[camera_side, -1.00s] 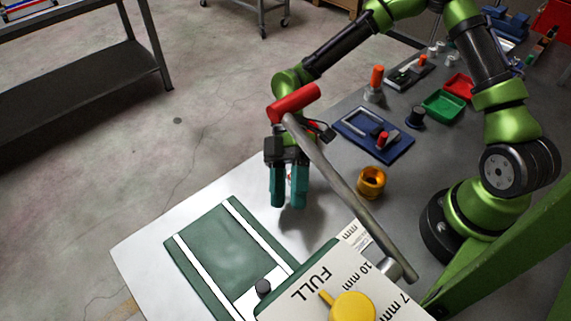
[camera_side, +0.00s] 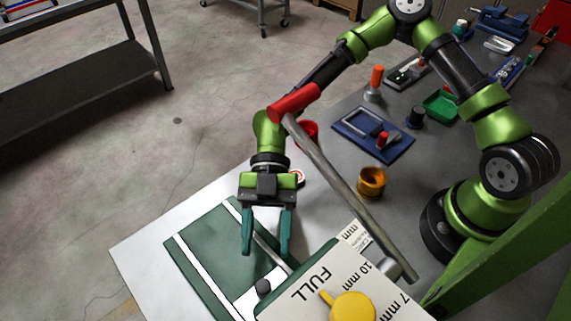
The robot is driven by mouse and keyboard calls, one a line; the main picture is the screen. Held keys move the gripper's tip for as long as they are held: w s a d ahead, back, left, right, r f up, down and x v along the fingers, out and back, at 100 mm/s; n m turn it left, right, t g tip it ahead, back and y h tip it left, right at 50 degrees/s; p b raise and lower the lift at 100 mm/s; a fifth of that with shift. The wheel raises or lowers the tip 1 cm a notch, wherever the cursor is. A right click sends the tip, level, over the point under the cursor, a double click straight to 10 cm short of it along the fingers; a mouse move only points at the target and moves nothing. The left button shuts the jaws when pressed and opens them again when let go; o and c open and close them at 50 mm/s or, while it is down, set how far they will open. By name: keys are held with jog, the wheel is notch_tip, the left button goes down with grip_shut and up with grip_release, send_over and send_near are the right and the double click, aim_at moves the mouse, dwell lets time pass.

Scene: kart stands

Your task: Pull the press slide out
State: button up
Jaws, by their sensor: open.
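The press stands at the bottom of the view, with a white dial panel (camera_side: 385,295) marked FULL, 10 mm and 7 mm and a yellow pointer knob (camera_side: 352,306). A dark green bed (camera_side: 205,262) with white strips runs out to its left. A small black knob (camera_side: 263,288) sits on a white part by the press's edge; I cannot tell whether this is the slide's knob. My gripper (camera_side: 265,250) is open, fingers pointing down over the bed, just above the black knob in the picture. A thin grey bar shows between the fingers, and they hold nothing visible.
The press lever (camera_side: 350,190) with its red grip (camera_side: 295,102) slants up just right of my gripper. An orange ring-shaped cup (camera_side: 371,181), a blue board (camera_side: 375,135) and a green tray (camera_side: 441,105) stand further right. The white table's left part is clear.

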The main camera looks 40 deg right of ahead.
aim_at(263, 286)
jog(key=x, duration=0.7)
jog(key=shift+s+a+f, duration=0.15)
jog(key=shift+f, duration=0.05)
jog(key=shift+c, duration=0.5)
grip_shut()
